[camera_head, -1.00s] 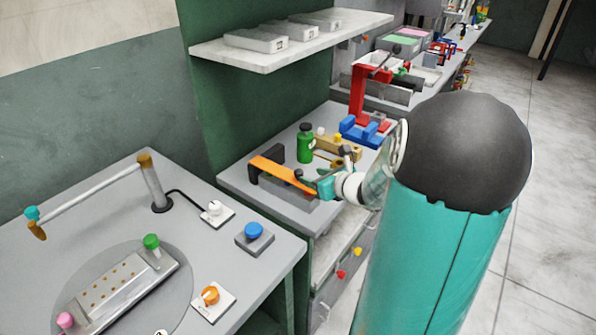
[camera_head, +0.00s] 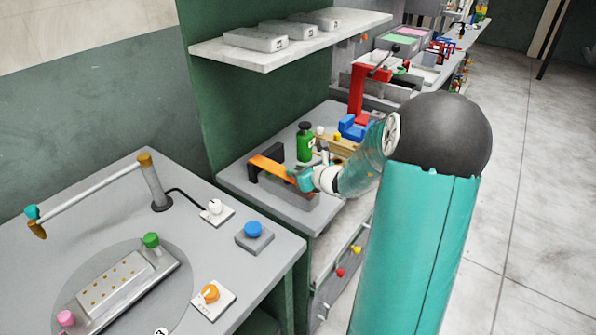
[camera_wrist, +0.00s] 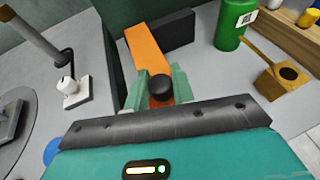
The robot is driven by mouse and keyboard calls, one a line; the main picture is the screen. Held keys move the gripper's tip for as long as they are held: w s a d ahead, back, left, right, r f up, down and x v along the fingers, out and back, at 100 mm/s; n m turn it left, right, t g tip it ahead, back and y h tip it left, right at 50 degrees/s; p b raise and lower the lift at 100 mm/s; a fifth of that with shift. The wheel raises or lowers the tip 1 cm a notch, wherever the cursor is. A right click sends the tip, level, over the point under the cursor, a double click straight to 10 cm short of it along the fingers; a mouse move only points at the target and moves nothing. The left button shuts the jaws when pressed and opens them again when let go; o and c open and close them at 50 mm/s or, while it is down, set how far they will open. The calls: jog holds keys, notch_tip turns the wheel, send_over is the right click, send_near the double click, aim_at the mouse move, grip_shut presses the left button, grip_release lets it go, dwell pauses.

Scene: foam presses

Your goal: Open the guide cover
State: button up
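The guide cover seems to be the orange strip (camera_head: 265,165) on the dark bracket at the middle bench. In the wrist view the orange strip (camera_wrist: 144,48) runs toward me, and a round black knob (camera_wrist: 161,87) shows at its near end. My gripper (camera_wrist: 160,80) has its two pale green fingers on either side of this knob. The gap between them is about the knob's width, and I cannot tell whether they press on it. In the head view my gripper (camera_head: 300,177) is at the near end of the strip, which it partly hides.
A green bottle (camera_head: 304,143) stands close behind the strip, with a wooden block (camera_head: 346,144) and a blue part (camera_head: 352,127) to its right. The near-left bench has a blue button (camera_head: 253,229) and a raised bar (camera_head: 95,192). A shelf (camera_head: 290,50) hangs above.

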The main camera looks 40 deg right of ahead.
jog(key=w+d, duration=0.1)
jog(key=d, duration=0.2)
jog(key=w+d, duration=0.1)
jog(key=d, duration=0.1)
jog(key=w+d, duration=0.1)
jog(key=d, duration=0.2)
jog(key=shift+d+r, duration=0.1)
jog(key=shift+d, duration=0.25)
grip_shut()
jog(key=o, duration=1)
grip_release()
jog(key=a+v, duration=0.1)
jog(key=v, duration=1.2)
jog(key=shift+s+d, duration=0.4)
jog(key=shift+d, duration=0.1)
jog(key=shift+r, duration=0.1)
